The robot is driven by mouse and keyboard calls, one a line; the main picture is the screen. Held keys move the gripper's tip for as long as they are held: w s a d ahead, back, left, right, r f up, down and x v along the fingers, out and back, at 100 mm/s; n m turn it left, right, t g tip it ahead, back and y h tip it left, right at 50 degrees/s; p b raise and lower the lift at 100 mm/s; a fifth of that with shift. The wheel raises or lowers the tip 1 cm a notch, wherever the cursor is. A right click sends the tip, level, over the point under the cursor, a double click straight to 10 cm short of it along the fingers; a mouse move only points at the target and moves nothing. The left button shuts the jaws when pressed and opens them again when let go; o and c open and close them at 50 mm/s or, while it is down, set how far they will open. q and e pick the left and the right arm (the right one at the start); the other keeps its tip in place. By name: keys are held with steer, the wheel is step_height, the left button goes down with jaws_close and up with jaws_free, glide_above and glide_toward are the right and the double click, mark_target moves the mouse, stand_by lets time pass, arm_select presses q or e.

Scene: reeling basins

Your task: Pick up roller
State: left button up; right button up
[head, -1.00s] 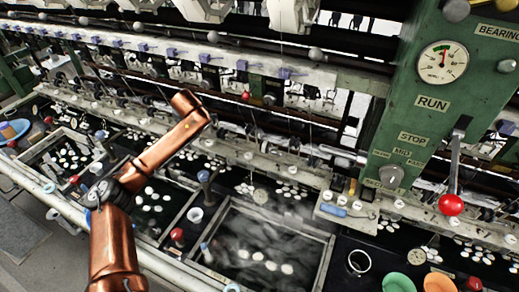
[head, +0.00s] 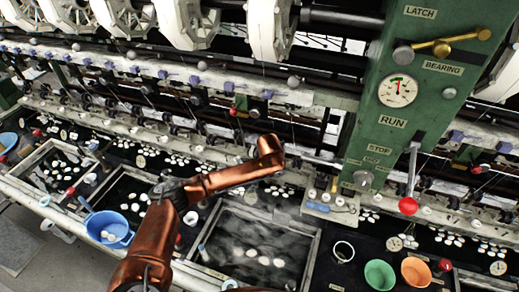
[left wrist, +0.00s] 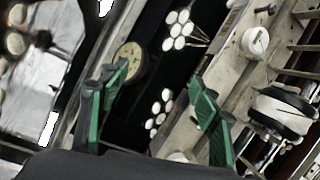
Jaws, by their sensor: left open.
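My copper left arm rises from the bottom of the head view and ends beside the machine's front rail; its fingers cannot be made out there. In the left wrist view my left gripper (left wrist: 158,76) has its two green fingers apart with nothing held between them. A black-and-white roller-like part (left wrist: 283,110) sits on the machine to the right of the fingers, apart from them. I cannot tell whether it is the task's roller. A round dial (left wrist: 130,60) lies by the left fingertip. My right gripper is in no view.
Dark basins with white cocoons line the front, including a steaming basin (head: 310,251). A blue bowl (head: 108,230), a green bowl (head: 379,274) and an orange bowl (head: 416,271) stand there. A green post (head: 385,130) carries a red-knobbed lever (head: 408,206). White reels (head: 186,20) hang above.

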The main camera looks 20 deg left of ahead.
mark_target(254, 148)
arm_select(q)
steer(key=w+d+r+m+y+p, duration=0.1)
steer(key=w+d+r+m+p, duration=0.3)
steer(key=d+r, duration=0.55)
steer(key=shift+n+t, duration=0.4)
steer(key=shift+n, duration=0.2)
steer(key=w+a, duration=0.1)
steer(key=a, duration=0.2)
steer(key=w+a+r+p, duration=0.1)
steer(key=w+a, duration=0.1)
steer(key=a, duration=0.2)
steer(key=w+a+p, duration=0.1)
steer(key=a, duration=0.3)
steer(key=shift+w+a+r, duration=0.2)
steer(key=shift+w+r, duration=0.1)
steer(key=shift+w, duration=0.05)
steer(key=shift+p+x, duration=0.5)
steer(key=shift+x, duration=0.65)
steer(key=shift+w+a+f, duration=0.1)
steer(key=shift+a+f, duration=0.15)
steer(key=shift+f, duration=0.2)
steer(key=shift+c, duration=0.6)
